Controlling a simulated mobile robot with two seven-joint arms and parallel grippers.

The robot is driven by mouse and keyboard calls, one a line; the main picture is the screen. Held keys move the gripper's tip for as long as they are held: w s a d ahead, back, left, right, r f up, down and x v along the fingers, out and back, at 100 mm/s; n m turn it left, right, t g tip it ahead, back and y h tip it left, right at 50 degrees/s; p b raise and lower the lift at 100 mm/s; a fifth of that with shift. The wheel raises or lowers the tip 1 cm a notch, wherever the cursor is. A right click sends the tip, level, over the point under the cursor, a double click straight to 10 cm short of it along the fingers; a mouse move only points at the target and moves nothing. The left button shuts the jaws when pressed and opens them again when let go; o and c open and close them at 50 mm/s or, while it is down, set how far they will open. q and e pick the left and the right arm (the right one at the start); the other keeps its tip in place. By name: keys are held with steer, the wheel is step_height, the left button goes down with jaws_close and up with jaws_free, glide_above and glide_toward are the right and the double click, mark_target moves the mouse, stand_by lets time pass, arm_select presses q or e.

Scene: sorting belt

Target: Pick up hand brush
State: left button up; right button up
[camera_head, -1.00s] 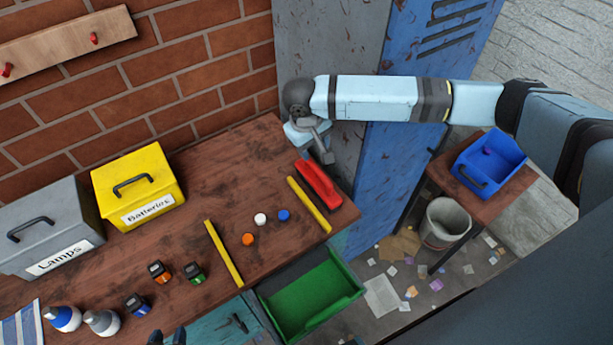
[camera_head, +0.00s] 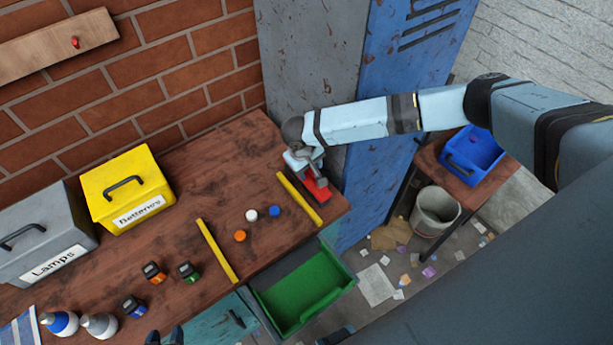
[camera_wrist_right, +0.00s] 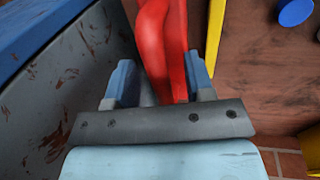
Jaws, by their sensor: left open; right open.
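The red hand brush (camera_head: 318,189) lies near the right end of the wooden workbench (camera_head: 180,235), beside a yellow strip. My right gripper (camera_head: 308,172) is over it and hides much of it in the head view. In the right wrist view, the brush (camera_wrist_right: 160,45) reaches down between the two blue fingers of my right gripper (camera_wrist_right: 160,80), which are open and apart on either side of it. I cannot tell how far above the bench the fingers are. My left gripper (camera_head: 165,337) shows only its dark tips at the bottom edge, open.
Two yellow strips (camera_head: 217,250) flank orange, white and blue discs (camera_head: 275,211). A yellow box (camera_head: 125,190) and grey box (camera_head: 35,235) stand along the brick wall. The blue locker (camera_head: 395,130) rises close right of the brush. An open green drawer (camera_head: 300,290) juts out in front.

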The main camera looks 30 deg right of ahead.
steer(key=shift+f, duration=0.25)
jaws_close()
steer(key=shift+r, duration=0.1)
